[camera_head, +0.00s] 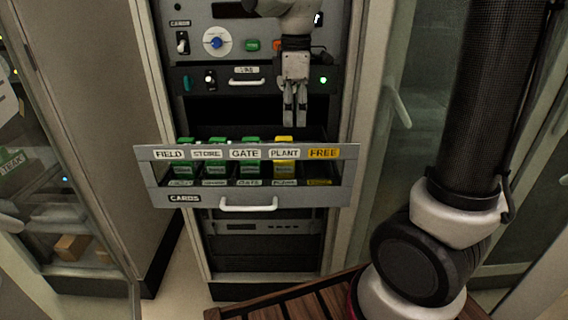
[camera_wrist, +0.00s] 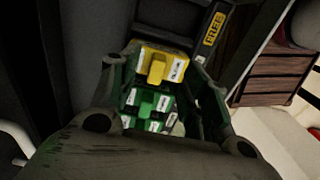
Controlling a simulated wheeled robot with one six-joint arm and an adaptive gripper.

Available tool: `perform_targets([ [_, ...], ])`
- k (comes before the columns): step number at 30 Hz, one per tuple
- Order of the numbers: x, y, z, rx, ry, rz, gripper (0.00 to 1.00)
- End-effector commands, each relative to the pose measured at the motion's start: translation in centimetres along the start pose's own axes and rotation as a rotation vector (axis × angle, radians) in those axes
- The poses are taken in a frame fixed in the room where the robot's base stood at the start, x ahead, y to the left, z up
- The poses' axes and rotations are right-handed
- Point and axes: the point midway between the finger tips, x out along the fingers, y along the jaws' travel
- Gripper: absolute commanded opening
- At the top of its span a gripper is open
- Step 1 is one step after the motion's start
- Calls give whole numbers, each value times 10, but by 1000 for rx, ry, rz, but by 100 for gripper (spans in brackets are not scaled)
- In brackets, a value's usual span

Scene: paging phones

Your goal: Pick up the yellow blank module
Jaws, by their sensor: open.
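The yellow blank module (camera_head: 284,143) stands upright in the PLANT slot of the open CARDS drawer (camera_head: 325,193), its lower part partly hidden by the drawer front. My gripper (camera_head: 295,122) points down just above the module, open and empty. In the wrist view the yellow module (camera_wrist: 157,66), with its raised yellow grip and white labels, shows between the two spread fingers. I see no contact between the fingers and the module.
Several green modules (camera_head: 249,144) stand to the left in the FIELD, STORE and GATE slots. The FREE slot (camera_head: 322,153) at the right looks empty. The rack panel (camera_head: 215,82) is behind my gripper, and the open drawer juts out from the cabinet. A wooden slatted surface (camera_head: 285,300) is below.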

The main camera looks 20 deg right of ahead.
Motion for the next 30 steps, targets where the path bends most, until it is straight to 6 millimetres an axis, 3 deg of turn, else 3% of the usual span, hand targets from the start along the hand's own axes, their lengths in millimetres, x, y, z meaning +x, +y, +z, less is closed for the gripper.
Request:
perform_targets([
  [15,68,-1,-9,-12,-3,-4,46],
  [25,78,-1,-9,-11,-2,-2,46],
  [30,78,-1,-9,-11,-1,-2,17],
])
